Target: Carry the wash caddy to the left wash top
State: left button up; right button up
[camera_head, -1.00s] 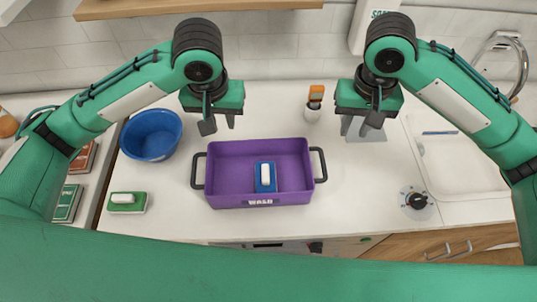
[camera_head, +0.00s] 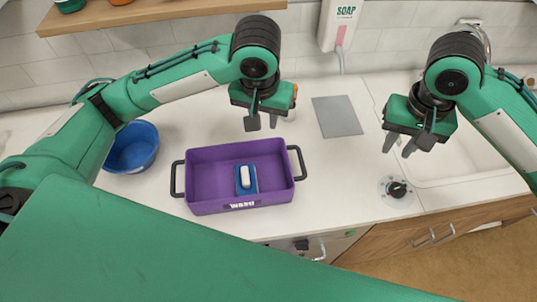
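The wash caddy is a purple open box (camera_head: 212,206) marked WASH, with a dark handle at each end. It stands on the white counter and holds a blue dish with a white bar (camera_head: 246,178). My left gripper (camera_head: 262,124) hangs above and behind the caddy's right end, apart from it, with its two fingers spread and nothing between them. My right gripper (camera_head: 399,146) is well to the right of the caddy, above the counter near the sink, with fingers apart and empty. I cannot identify the left wash top for certain.
A blue bowl (camera_head: 133,150) stands left of the caddy, partly behind my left arm. A grey plate (camera_head: 337,116) lies behind right. A dial (camera_head: 397,188) sits near the front edge, and a sink (camera_head: 465,160) is at the right. A soap dispenser (camera_head: 341,22) hangs on the wall.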

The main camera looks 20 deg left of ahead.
notch_tip(320, 180, up, 11)
jog(key=a, duration=0.1)
jog(key=shift+w+r, duration=0.15)
dwell(0.3)
dwell(0.5)
